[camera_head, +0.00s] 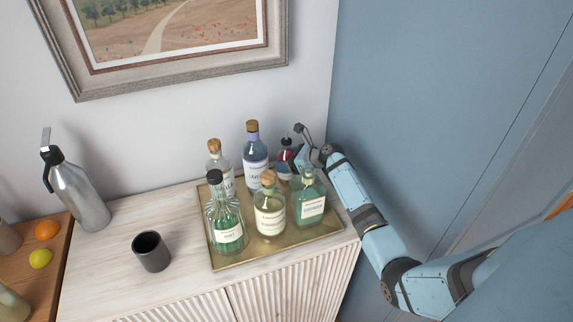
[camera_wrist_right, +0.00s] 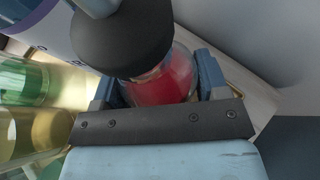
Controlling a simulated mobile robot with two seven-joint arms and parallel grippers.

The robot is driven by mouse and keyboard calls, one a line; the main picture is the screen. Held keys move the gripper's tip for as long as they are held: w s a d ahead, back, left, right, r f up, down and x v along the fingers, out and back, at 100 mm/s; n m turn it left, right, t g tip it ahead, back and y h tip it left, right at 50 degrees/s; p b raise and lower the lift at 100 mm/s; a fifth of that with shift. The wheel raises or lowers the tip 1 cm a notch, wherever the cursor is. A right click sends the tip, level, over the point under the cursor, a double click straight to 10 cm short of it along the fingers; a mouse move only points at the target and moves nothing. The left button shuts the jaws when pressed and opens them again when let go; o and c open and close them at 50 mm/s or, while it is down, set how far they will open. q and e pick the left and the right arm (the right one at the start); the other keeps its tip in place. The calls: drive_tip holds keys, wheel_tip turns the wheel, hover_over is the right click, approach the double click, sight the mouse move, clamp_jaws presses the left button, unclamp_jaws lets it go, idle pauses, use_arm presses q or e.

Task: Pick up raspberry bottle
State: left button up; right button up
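The raspberry bottle (camera_head: 286,158), with red contents and a dark stopper, stands at the back right of the brass tray (camera_head: 228,264), partly hidden by other bottles and my gripper. My right gripper (camera_head: 298,160) is at it, coming from the right. In the right wrist view the red bottle (camera_wrist_right: 160,88) lies between the two fingers (camera_wrist_right: 160,88), its black stopper toward the camera. The fingers are close on both sides; whether they press on the glass I cannot tell. My left gripper is not in view.
Several other bottles crowd the tray: a lavender one (camera_head: 254,160), a clear one (camera_head: 217,165), a dark-stoppered green one (camera_head: 226,228), a pale yellow one (camera_head: 270,212) and a teal one (camera_head: 309,200). A grey cup (camera_head: 151,252) and steel flask (camera_head: 78,192) stand left. The blue wall is close right.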

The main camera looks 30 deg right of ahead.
drive_tip(key=c, duration=0.7)
drive_tip(key=shift+c, duration=0.3)
drive_tip(key=shift+w+r, duration=0.1)
drive_tip(key=shift+r, duration=0.15)
